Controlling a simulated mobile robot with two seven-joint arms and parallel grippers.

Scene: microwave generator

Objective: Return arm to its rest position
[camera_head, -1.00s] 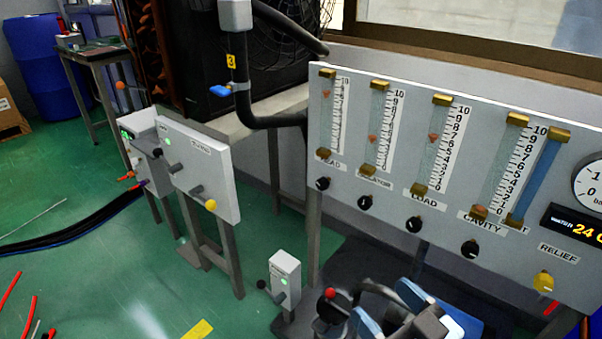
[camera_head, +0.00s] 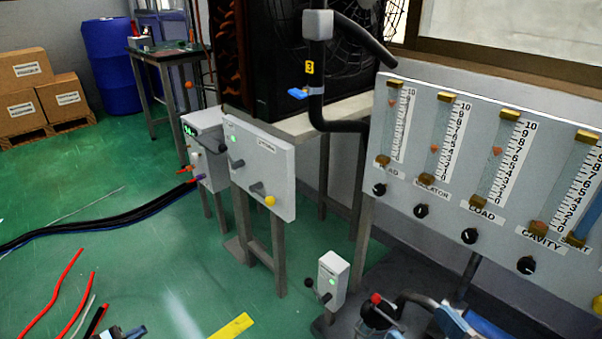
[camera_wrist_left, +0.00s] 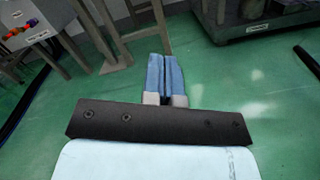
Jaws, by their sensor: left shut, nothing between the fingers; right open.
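My left gripper (camera_head: 132,332) shows only as a small dark and pale-blue part at the bottom left edge of the head view. In the left wrist view its two blue fingers (camera_wrist_left: 165,76) lie side by side, shut, with nothing between them, over green floor.
The flow-meter panel (camera_head: 410,200) stands at the right. A small grey switch box (camera_head: 333,279) and a white control box (camera_head: 262,165) stand near the middle. Black hoses (camera_head: 100,220) and red tubes (camera_head: 55,290) lie on the floor. Green floor (camera_head: 160,270) is open at the left.

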